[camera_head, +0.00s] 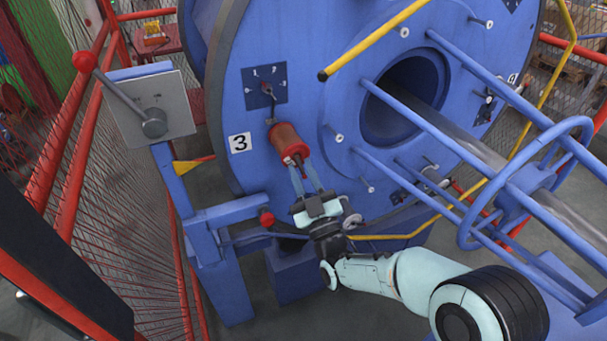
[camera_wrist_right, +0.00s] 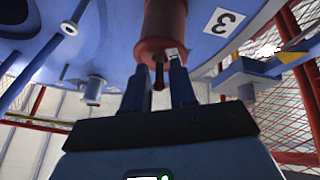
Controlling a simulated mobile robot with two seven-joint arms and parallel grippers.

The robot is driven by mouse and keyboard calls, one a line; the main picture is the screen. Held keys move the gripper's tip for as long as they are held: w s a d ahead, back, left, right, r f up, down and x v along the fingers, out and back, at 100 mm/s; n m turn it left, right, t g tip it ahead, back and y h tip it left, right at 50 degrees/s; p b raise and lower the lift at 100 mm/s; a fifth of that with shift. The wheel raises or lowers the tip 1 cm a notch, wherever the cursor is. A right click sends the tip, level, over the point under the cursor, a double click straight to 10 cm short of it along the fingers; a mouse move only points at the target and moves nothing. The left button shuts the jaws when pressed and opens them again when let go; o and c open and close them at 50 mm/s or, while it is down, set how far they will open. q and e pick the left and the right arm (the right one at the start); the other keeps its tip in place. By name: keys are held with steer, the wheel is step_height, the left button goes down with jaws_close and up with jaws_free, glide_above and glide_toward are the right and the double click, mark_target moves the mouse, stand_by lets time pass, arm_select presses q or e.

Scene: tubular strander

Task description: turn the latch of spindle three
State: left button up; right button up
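Spindle three carries a red spool (camera_head: 285,140) on the blue disc, beside the label "3" (camera_head: 240,143). It also shows in the right wrist view (camera_wrist_right: 163,27). A dark pin-like piece, apparently the latch (camera_wrist_right: 158,76), sticks out of the spool's near end. A small grey metal piece (camera_wrist_right: 172,54) sits beside it. My right gripper (camera_head: 303,171) is at the spool's lower end. Its two fingers (camera_wrist_right: 159,88) are apart, one on each side of the dark pin, with visible gaps. Whether a fingertip touches the spool I cannot tell. My left gripper is not in view.
A grey box with a red-knobbed lever (camera_head: 150,108) stands left on a blue post. A yellow bar (camera_head: 375,40) and blue rails (camera_head: 430,125) project right of the spool. A red-knobbed handle (camera_head: 267,219) lies close left of my right gripper. Red fencing (camera_head: 70,150) runs at left.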

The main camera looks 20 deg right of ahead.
steer(key=shift+o, duration=0.3)
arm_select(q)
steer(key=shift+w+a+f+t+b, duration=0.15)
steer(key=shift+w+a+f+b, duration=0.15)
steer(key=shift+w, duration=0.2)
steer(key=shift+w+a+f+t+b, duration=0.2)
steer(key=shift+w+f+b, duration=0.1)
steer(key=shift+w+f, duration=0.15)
arm_select(e)
steer(key=v, duration=1.3)
steer(key=shift+s, duration=0.15)
steer(key=shift+f, duration=0.15)
